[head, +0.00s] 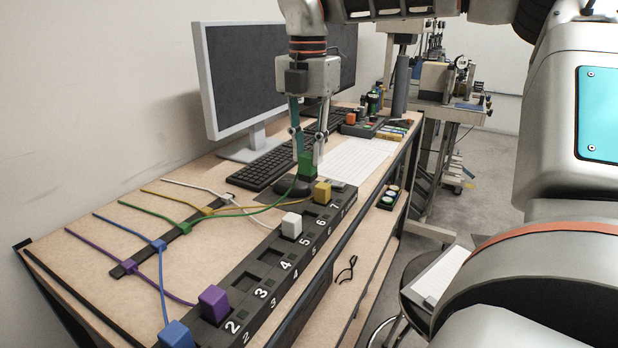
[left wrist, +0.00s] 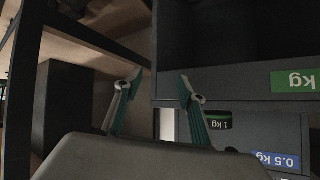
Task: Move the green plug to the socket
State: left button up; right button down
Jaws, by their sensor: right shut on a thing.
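My right gripper (head: 307,158) points down and is shut on the green plug (head: 306,163), above the far end of the socket strip near the mouse. A green cable runs from the plug to a clip on the desk. The black numbered socket strip (head: 262,272) lies along the desk's front edge, with several empty slots in its middle. Which socket is meant cannot be told. My left gripper (left wrist: 160,78) shows only in the left wrist view, with its fingers apart and nothing between them.
Blue (head: 175,335), purple (head: 213,303), white (head: 291,225) and yellow (head: 322,191) plugs stand on the strip. A monitor (head: 250,75), keyboard (head: 265,168) and mouse (head: 291,187) are behind. Weight labels (left wrist: 278,160) show on shelving in the left wrist view.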

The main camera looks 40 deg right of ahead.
aim_at(308, 154)
pick_arm(q)
jog(key=shift+w+r+p, duration=0.25)
jog(key=shift+r+p, duration=0.65)
jog(key=shift+r, duration=0.2)
jog(key=shift+w+r+p, duration=0.25)
jog(key=shift+r+p, duration=0.65)
jog(key=shift+r, duration=0.15)
pick_arm(e)
notch_tip(308, 154, up, 13)
pick_arm(q)
jog(key=shift+d+r+t, duration=0.1)
jog(key=shift+t, duration=0.2)
